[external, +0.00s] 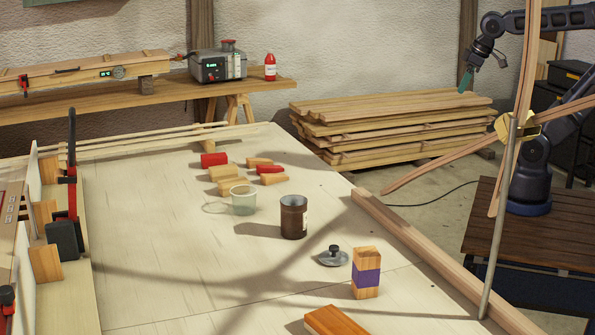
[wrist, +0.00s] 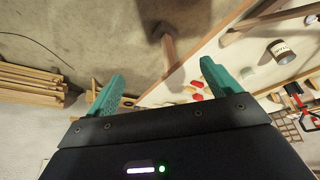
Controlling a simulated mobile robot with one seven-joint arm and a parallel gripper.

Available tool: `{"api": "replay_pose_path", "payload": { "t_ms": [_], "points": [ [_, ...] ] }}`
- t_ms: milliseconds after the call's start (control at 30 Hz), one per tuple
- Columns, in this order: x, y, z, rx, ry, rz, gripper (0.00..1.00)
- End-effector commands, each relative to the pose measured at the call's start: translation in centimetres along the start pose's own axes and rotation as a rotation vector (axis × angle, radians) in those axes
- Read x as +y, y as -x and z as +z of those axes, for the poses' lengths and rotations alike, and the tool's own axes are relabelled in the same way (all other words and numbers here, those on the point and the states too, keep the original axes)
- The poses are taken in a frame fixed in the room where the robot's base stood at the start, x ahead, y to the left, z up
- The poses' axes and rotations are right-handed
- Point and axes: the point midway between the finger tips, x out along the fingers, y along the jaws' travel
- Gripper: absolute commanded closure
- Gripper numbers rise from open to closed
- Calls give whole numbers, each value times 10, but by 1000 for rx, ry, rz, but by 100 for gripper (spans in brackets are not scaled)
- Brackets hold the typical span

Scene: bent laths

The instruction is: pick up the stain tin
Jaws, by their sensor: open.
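The stain tin looks to be the dark brown, open-topped can with a pale label (external: 294,217), standing upright on the pale worktable (external: 180,265). It also shows in the wrist view near the upper right (wrist: 281,52), beyond the right finger. My gripper (external: 466,80) is at the upper right of the external view, high up, beyond the table's right edge and well away from the tin. In the wrist view its two teal fingers (wrist: 161,72) are spread apart with nothing between them. Crossing laths partly cover my arm in the external view.
A clear cup (external: 244,200) stands left of the tin. A knobbed lid (external: 333,257) and a purple-banded block (external: 366,273) stand to its front right. Several wedges and red pieces lie behind. Crossed laths (external: 527,60) and a grey pole (external: 497,235) stand at the right.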

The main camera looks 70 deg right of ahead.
Motion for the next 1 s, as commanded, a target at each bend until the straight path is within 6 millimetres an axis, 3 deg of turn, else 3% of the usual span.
{"api": "replay_pose_path", "payload": {
  "t_ms": [167,567,767,1000],
  "points": [
    [3,-10,-16,-63,121,51,11],
    [1,-50,-82,-240,566,254,11],
    [-13,-74,-120,-308,798,367,11],
    [-44,-105,-167,-372,1081,512,11]
  ]
}}
